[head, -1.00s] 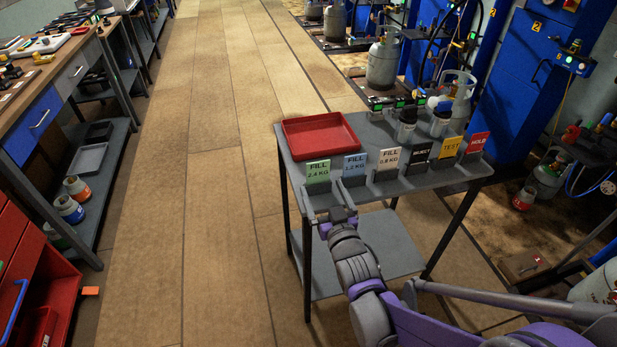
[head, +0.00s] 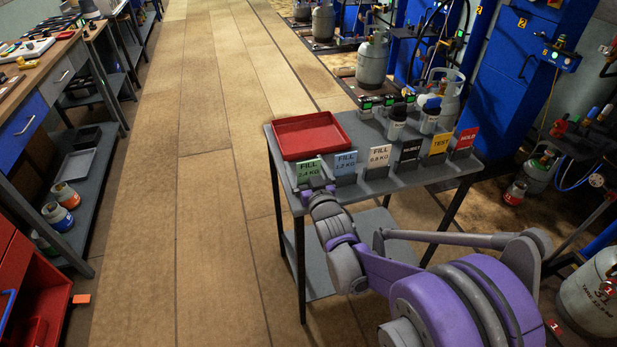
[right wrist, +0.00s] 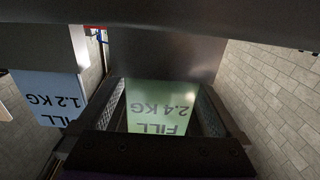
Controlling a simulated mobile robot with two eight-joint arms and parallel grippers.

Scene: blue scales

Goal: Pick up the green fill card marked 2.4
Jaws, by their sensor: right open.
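The green fill card marked 2.4 KG (head: 309,170) stands upright in its holder at the left front of the grey table. In the right wrist view the green card (right wrist: 156,108) appears upside down between the two fingers. My right gripper (head: 317,190) is open at the card's lower front, with a finger to either side of it in the wrist view and gaps showing. A dark edge of the gripper hides part of the card there. My left gripper is not in view.
The blue 1.2 KG card (head: 346,163) stands close to the right of the green one, then white (head: 379,156), black, yellow and red cards. A red tray (head: 312,136) lies behind them. Gas cylinders (head: 396,123) stand at the table's back right.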

